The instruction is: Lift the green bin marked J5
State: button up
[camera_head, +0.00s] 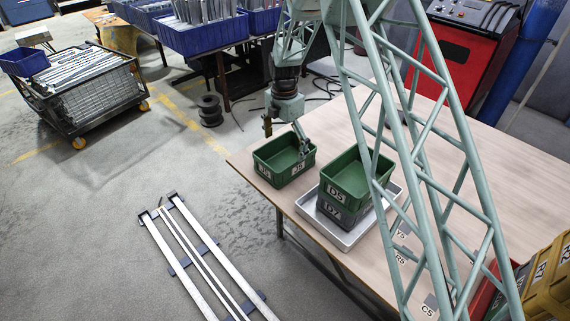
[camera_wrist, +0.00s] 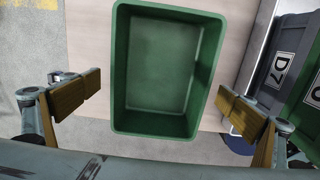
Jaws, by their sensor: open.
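The green bin marked J5 (camera_head: 281,178) stands upright on the near left corner of the table (camera_head: 262,190). It looks empty. In the wrist view the green bin (camera_wrist: 160,126) lies between my two fingers, with its open top towards the camera and its marks hidden. My gripper (camera_head: 286,138) is at the bin, one finger towards each end. It also shows in the wrist view (camera_wrist: 160,106), open, with brown pads and visible gaps to the bin on both sides. I cannot tell exactly how high the fingertips are against the rim.
Right of the bin, a grey bin marked D7 (camera_head: 340,213) stands on a white tray (camera_head: 349,238) with a green bin marked D5 (camera_head: 350,170) on top. A yellow bin marked R7 (camera_head: 543,276) stands at the far right.

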aim_at(285, 165)
jog(key=shift+f, duration=0.25)
jog(key=shift+d+f+b, duration=0.1)
jog(key=shift+f+b, duration=0.65)
jog(key=shift+f, duration=1.75)
jog(key=shift+c, duration=0.7)
jog(key=c, duration=0.7)
jog(key=shift+o, duration=0.2)
jog(key=shift+r, duration=0.2)
notch_tip(285, 165, up, 10)
jog(key=p, duration=0.2)
jog(key=shift+f, duration=0.15)
